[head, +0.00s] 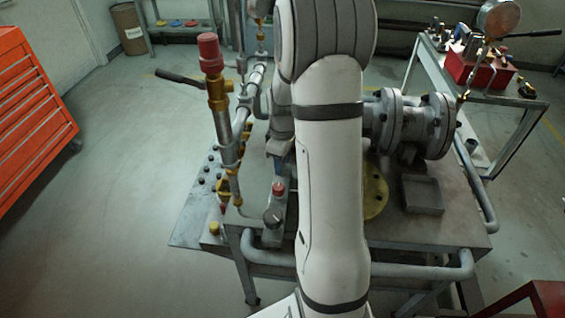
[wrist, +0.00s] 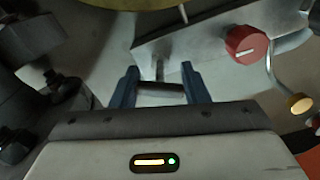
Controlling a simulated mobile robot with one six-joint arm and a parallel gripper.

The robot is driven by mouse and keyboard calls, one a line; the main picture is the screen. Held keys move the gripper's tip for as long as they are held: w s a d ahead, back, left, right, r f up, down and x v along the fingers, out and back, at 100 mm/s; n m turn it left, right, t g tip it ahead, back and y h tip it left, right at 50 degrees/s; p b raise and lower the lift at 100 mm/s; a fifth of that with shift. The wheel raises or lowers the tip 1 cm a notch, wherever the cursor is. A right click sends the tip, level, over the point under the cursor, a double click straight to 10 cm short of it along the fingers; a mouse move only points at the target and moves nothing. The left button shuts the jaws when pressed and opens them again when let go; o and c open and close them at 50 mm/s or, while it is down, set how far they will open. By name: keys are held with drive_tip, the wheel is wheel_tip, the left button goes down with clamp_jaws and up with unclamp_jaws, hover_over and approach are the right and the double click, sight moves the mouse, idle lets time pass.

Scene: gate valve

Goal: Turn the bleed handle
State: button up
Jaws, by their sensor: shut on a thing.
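My gripper (wrist: 159,76) shows in the wrist view with its two blue fingers on either side of a short grey bar (wrist: 161,88), which I take to be the bleed handle. The fingers are shut on it. A thin stem (wrist: 160,69) rises from the bar to a grey metal block (wrist: 195,45). A red knob (wrist: 246,43) with a white mark sits on that block, right of the fingers. In the head view my arm hides most of the gripper and the bar; the red knob (head: 278,188) shows just left of the arm.
A pipe with a red cap (head: 208,50) stands left of my arm, with a black lever (head: 180,78) beside it. An orange cabinet (head: 30,120) stands far left; floor between is clear.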

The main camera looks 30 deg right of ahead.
drive_tip(key=shift+n+b, duration=0.35)
drive_tip(key=shift+n, duration=1.85)
drive_tip(key=o, duration=1)
wheel_tip(320, 180, up, 8)
drive_tip(key=shift+f, duration=0.1)
